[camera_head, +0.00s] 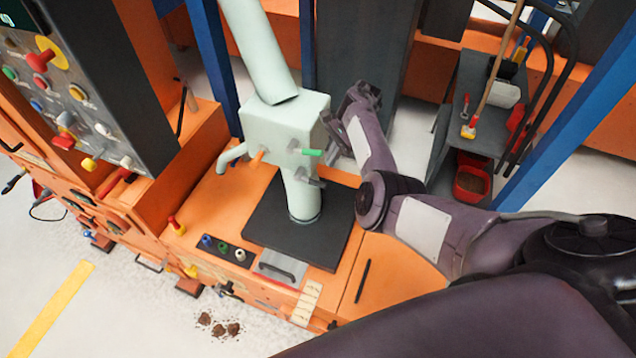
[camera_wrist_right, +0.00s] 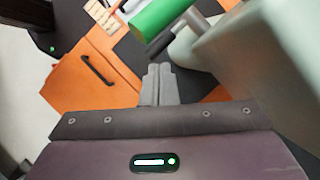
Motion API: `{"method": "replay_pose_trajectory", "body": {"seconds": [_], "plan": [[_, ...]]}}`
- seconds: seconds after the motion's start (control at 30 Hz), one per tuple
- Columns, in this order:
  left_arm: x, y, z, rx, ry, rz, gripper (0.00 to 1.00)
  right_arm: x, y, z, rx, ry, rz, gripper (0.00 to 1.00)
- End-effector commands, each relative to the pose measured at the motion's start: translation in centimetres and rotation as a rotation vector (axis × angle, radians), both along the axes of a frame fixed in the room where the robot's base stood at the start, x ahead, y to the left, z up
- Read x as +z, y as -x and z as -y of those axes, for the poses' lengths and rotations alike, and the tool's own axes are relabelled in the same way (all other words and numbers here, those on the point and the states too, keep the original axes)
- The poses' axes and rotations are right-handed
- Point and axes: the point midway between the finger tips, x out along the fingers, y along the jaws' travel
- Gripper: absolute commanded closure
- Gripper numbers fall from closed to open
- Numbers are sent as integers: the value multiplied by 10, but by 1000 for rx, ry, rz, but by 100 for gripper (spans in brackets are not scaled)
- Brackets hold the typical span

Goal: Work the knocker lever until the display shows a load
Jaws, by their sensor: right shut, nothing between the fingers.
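A pale green box (camera_head: 285,120) on a round post carries several small levers. One has a green grip (camera_head: 312,152), another an orange grip (camera_head: 258,156), and a grey one (camera_head: 316,182) sits lower. I cannot tell which is the knocker lever. My right gripper (camera_head: 332,124) is at the box's right side, partly hidden. In the right wrist view its fingers (camera_wrist_right: 160,78) are shut and empty, below the green grip (camera_wrist_right: 163,14) and apart from it. A display edge with green marks (camera_head: 8,20) is cut off at top left; its reading is not visible. My left gripper is out of view.
The post stands on a black plate (camera_head: 262,230) on an orange deck. A dark control panel (camera_head: 105,75) with coloured knobs is at left. Blue columns and a cart (camera_head: 470,125) stand at right. Brown lumps (camera_head: 218,326) lie on the floor in front.

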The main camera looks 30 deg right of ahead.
Motion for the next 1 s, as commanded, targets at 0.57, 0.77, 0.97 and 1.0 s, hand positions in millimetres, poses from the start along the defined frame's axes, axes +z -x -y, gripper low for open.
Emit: {"method": "replay_pose_trajectory", "body": {"seconds": [0.57, 0.77, 0.97, 1.0], "plan": [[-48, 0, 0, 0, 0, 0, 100, -57, 1, -26, 3, -1, 0, 100], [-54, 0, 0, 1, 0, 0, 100, -63, 2, -31, 2, 0, 1, 100], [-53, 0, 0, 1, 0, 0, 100, -63, 2, -31, 2, -1, 0, 100], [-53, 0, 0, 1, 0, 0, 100, -63, 2, -31, 3, -1, -1, 100]]}}
